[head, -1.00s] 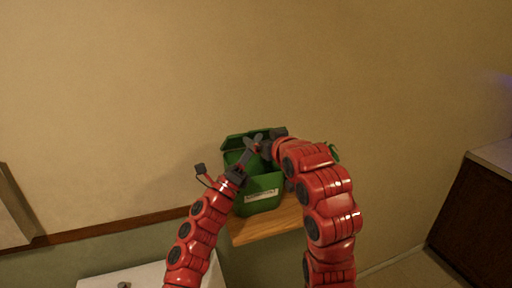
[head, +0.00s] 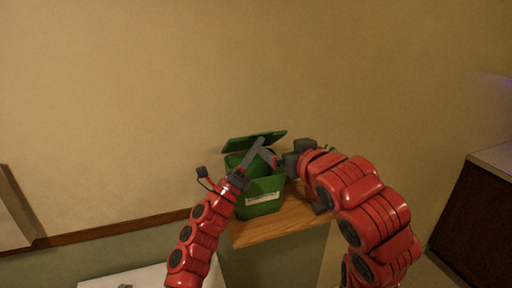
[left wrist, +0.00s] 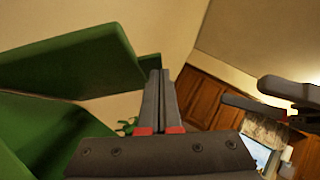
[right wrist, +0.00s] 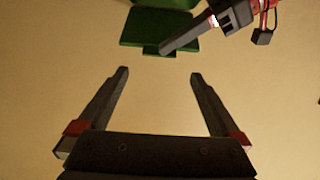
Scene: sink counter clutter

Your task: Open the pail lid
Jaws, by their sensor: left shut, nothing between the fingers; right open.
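The green pail (head: 262,198) stands on a wooden shelf with its lid (head: 254,142) raised at the back, leaving a gap above the pail body. My left gripper (head: 259,143) is shut and empty, over the pail's opening in front of the lid. In the left wrist view its closed fingers (left wrist: 161,75) are beside the raised lid (left wrist: 75,65), with the pail body (left wrist: 45,135) below. My right gripper (right wrist: 158,75) is open and empty at the pail's right side. The right wrist view shows the lid (right wrist: 158,30) ahead of its fingers. Whether the left fingertips touch the lid is unclear.
The wooden shelf (head: 285,222) has a bare strip in front of the pail. A plain wall (head: 130,100) is close behind. A white sink counter (head: 150,277) is at lower left, and a dark cabinet (head: 478,205) stands far right. A green plant partly shows behind my right gripper.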

